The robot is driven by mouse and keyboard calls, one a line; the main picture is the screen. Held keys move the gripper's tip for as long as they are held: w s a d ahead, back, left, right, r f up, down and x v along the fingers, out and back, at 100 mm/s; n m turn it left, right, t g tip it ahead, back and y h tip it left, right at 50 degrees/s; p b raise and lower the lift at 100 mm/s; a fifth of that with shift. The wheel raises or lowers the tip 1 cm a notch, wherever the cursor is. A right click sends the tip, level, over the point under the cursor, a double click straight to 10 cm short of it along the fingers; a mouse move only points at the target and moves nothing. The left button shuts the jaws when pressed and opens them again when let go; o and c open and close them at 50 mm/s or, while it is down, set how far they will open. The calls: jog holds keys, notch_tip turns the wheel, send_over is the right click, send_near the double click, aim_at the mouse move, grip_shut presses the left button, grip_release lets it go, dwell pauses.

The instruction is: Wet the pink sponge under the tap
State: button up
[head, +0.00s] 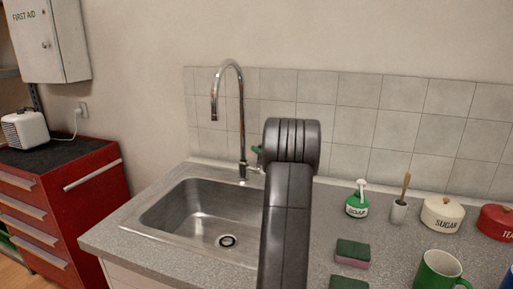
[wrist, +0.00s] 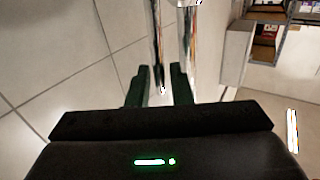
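The pink sponge (head: 352,263) lies on the counter right of my arm, its dark green scouring side up and a pink edge showing. The chrome tap (head: 241,120) stands behind the sink (head: 160,213), its spout over the basin. No water shows. My gripper (head: 257,150) is beside the tap's post, mostly hidden behind my arm. In the wrist view the dark green fingers (wrist: 158,88) stand apart, with a thin chrome part of the tap (wrist: 156,40) between or just beyond them. I cannot tell whether they touch it. The gripper does not hold the sponge.
Another green-topped sponge (head: 348,284) lies nearer the front edge. A soap bottle (head: 357,204), a brush holder (head: 398,211), a sugar jar (head: 441,215), a red jar (head: 497,221) and a green mug (head: 438,271) stand on the right. The tiled wall (head: 350,125) is close behind.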

jog(key=shift+x, duration=1.15)
grip_shut()
jog(key=shift+f, duration=0.1)
